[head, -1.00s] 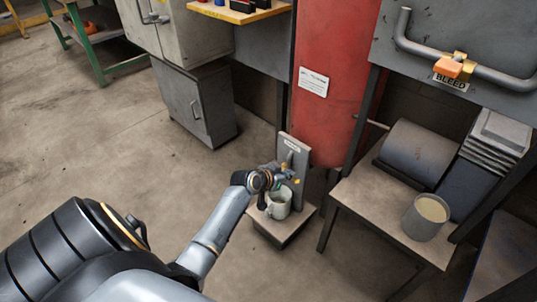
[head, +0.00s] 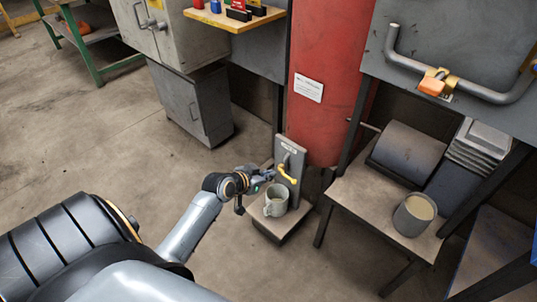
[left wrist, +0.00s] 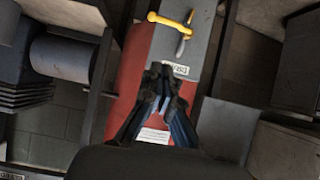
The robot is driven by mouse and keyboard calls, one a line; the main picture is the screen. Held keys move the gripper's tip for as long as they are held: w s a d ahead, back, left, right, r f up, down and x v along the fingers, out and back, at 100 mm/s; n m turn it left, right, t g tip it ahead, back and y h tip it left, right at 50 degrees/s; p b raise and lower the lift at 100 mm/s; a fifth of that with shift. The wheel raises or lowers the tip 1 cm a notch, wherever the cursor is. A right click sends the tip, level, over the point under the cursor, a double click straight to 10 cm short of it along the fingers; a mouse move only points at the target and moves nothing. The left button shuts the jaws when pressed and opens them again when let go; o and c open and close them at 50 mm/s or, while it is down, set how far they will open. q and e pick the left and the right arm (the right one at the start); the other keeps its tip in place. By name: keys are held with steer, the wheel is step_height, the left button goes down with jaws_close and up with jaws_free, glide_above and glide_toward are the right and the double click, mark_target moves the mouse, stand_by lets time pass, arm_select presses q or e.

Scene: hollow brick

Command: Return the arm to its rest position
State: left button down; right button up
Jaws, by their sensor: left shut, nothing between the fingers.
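My left gripper (head: 266,177) is shut and empty at the end of my left arm. In the head view it is just left of a yellow lever (head: 288,174) on a grey upright plate (head: 292,153), and above a grey-green mug (head: 276,201). The mug stands upright on a small low stand (head: 279,226). In the left wrist view, my left gripper's closed fingers (left wrist: 160,75) point toward the plate, and the yellow lever (left wrist: 172,23) shows beyond them, apart from the fingertips. My right gripper is out of view.
A red tank (head: 328,90) stands behind the plate. A side table (head: 367,208) with a filled grey container (head: 414,214) is at the right. A grey cabinet (head: 190,105) stands at the back left. The floor (head: 110,150) on the left is open.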

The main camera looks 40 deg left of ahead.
arm_select(q)
steer(key=shift+s, duration=0.2)
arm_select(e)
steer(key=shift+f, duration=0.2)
